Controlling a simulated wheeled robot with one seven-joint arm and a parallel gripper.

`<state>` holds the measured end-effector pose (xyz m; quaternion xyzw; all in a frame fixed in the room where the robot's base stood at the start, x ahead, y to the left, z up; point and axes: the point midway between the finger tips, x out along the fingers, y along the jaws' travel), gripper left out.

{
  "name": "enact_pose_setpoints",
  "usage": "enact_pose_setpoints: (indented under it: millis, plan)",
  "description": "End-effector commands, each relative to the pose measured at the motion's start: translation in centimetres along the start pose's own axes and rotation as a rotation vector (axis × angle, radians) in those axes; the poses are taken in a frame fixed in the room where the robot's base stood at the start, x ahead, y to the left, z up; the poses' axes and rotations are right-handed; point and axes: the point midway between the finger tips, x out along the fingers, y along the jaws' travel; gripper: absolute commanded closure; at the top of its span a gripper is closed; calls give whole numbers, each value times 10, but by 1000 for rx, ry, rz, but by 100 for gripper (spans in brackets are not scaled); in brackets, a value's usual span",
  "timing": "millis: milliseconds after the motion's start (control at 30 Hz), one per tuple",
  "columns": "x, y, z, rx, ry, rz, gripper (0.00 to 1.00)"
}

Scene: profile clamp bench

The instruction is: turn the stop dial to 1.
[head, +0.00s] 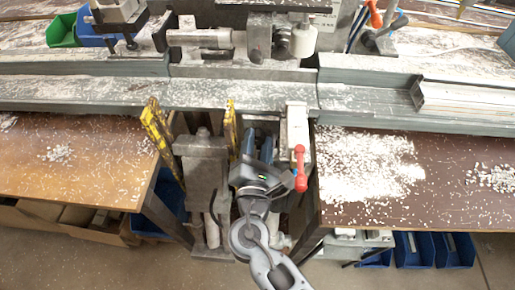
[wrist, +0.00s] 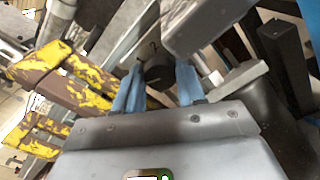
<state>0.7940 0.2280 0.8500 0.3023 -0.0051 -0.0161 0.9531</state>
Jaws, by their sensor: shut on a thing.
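My gripper (head: 258,142) reaches into the gap below the long grey rail, in the middle of the bench, with its blue fingers pointing away from the head camera. In the wrist view my gripper (wrist: 159,76) has its two blue fingers on either side of a dark round knob (wrist: 157,74), which looks like the stop dial, and is shut on it. The fingers cover the knob's sides. In the head view the knob is hidden by my gripper.
Worn yellow levers (head: 158,130) stand left of my gripper. A white block with a red handle (head: 300,168) is close on its right. The grey rail (head: 240,95) runs above. White chips litter the brown tabletop (head: 450,205). Blue bins (head: 435,250) sit below right.

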Motion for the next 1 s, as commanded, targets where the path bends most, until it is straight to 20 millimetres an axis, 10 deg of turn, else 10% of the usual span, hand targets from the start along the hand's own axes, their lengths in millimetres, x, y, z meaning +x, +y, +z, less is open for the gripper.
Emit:
enact_pose_setpoints:
  millis: [1000]
  plan:
    - [0,-3,-1,623,-1,-2,91]
